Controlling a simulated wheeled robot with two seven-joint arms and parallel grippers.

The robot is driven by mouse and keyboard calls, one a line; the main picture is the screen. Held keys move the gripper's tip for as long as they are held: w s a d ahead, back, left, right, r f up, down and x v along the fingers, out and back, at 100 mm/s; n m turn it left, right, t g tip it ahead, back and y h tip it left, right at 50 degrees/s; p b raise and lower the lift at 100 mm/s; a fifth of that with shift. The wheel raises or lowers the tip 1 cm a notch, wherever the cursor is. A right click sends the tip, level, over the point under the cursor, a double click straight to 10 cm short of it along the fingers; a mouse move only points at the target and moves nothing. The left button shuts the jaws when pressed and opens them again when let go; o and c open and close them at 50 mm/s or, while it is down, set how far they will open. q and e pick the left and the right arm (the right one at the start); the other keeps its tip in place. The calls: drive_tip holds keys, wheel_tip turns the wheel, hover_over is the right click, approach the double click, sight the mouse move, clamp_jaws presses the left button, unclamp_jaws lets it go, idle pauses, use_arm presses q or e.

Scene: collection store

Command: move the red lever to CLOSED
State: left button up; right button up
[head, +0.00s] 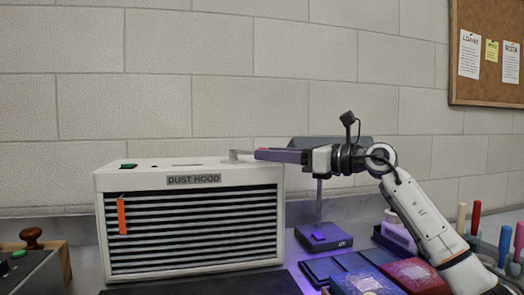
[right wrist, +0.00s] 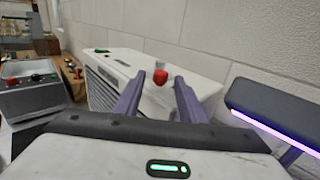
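The white dust hood (head: 190,182) stands against the wall, labelled DUST HOOD. The lever's red knob (right wrist: 160,76) shows in the right wrist view on top of the hood, with a short pale metal part behind it. In the head view only a sliver of red (head: 262,149) shows at my fingertips, beside a grey bracket (head: 240,154). My right gripper (right wrist: 158,82) is open, its purple fingers on either side of the knob with gaps visible. It reaches in from the right in the head view (head: 268,154). Any OPEN or CLOSED marking is unreadable. My left gripper is not in view.
An orange strip (head: 122,216) hangs on the hood's slatted front. A green button (head: 129,166) is on its top left. A lamp (head: 323,236) stands right of the hood, below my arm. Boxes (head: 365,282) and upright tool handles (head: 475,218) are at right.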

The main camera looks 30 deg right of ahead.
drive_tip(key=shift+x, duration=1.55)
clamp_jaws()
